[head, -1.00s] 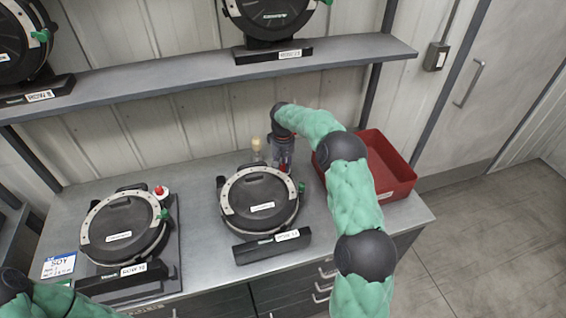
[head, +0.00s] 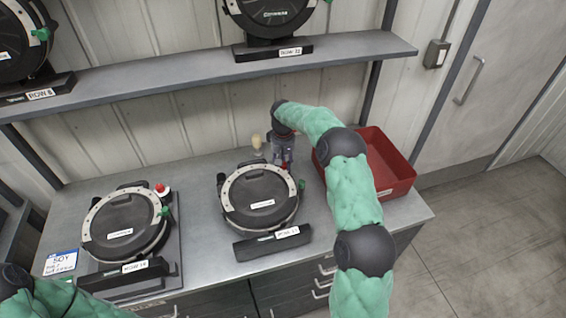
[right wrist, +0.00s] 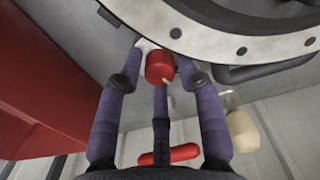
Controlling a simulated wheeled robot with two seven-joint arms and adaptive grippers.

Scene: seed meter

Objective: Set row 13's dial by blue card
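The nearer-centre seed meter (head: 259,197) is a round black drum with a pale ring; its base label (head: 287,233) seems to read row 13, though small. My right gripper (right wrist: 161,66) is at its back right side, with fingers either side of a red knob (right wrist: 160,67). Thin gaps seem to show, but I cannot tell whether the fingers touch it. In the head view my right gripper (head: 283,163) hides most of the knob. A blue-and-white card (head: 61,262) reading SOY lies at the bench's left end. Only my left arm shows at lower left; its gripper is out of view.
Another seed meter (head: 125,230) with a red knob (head: 160,188) stands on the left. A red bin (head: 394,178) is at the bench's right end. A cream-topped item (head: 257,142) stands behind the centre meter. A shelf (head: 210,75) with more meters runs above.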

